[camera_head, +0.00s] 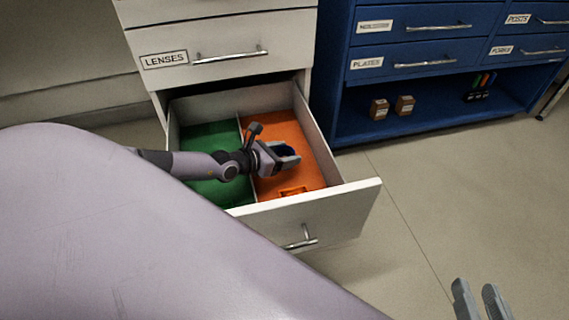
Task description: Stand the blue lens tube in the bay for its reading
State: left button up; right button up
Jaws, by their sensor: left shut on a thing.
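My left gripper (284,157) reaches from the left into an open white drawer (315,220), over its orange compartment. It is shut on a small dark blue thing (291,150), which appears to be the blue lens tube. The fingers hide most of it, and I cannot tell its tilt or whether it touches the drawer floor. My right gripper (476,287) is at the bottom right, above the floor. Its two fingers stand apart with nothing between them. I cannot make out a reading bay in this view.
The drawer has a green compartment (207,143) left of a divider and an orange compartment (310,170) on the right, with a small orange fitting (292,191). A closed drawer labelled LENSES (225,62) is above. A blue cabinet (335,100) stands right; the floor (460,190) is clear.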

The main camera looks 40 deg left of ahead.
pick_arm(q)
jog(key=shift+f, duration=0.95)
jog(key=shift+f+b, duration=0.25)
jog(key=shift+b, duration=0.15)
pick_arm(e)
jog(key=shift+s+d+r+t, duration=0.1)
jog(key=shift+s+d+t, duration=0.05)
jog(key=shift+d+t, duration=0.2)
pick_arm(q)
jog(key=shift+f, duration=0.15)
jog(key=o, duration=1.2)
